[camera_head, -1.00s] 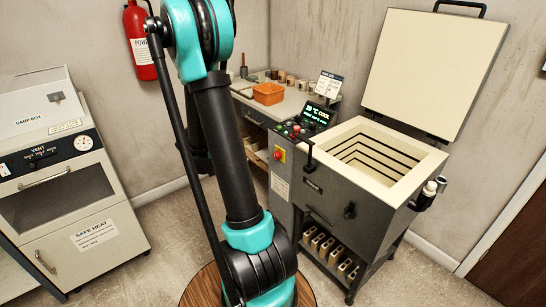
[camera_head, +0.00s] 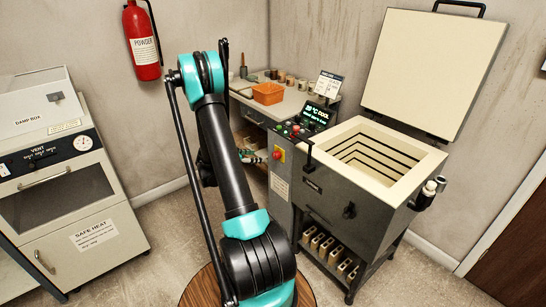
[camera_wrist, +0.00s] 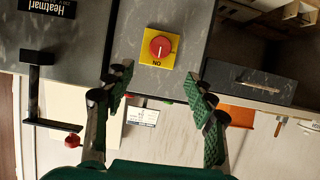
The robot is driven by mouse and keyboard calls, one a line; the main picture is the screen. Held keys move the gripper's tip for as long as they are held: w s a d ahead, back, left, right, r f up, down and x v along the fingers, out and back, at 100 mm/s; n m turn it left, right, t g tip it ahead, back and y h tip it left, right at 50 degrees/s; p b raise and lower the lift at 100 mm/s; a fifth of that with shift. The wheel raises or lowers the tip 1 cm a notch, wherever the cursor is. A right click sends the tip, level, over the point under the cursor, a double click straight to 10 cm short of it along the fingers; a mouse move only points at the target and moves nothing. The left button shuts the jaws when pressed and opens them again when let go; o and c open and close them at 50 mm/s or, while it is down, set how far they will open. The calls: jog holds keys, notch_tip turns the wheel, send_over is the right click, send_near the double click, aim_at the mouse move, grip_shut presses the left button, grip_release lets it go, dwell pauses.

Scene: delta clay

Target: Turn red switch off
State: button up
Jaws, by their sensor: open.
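The red switch (camera_wrist: 160,47) is a round red knob on a yellow plate on the kiln's grey control cabinet. In the wrist view it lies at the top centre, and the plate shows the label "ON" upside down. It also shows in the head view (camera_head: 277,153) as a small red and yellow spot on the cabinet front. My gripper (camera_wrist: 162,85) is open, with its two green-padded fingers to either side and below the knob in the wrist view. The fingers do not touch the knob. In the head view my arm hides most of the gripper.
The open kiln (camera_head: 402,181) stands right of the cabinet, its lid raised. A black lever (camera_wrist: 38,90) sticks out left of the switch in the wrist view. A bench with an orange bin (camera_head: 268,94) is behind. A damp box cabinet (camera_head: 75,235) stands at left.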

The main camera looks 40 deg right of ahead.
aim_at(274, 155)
jog(key=x, duration=1.2)
jog(key=shift+c, duration=0.4)
jog(key=c, duration=1.1)
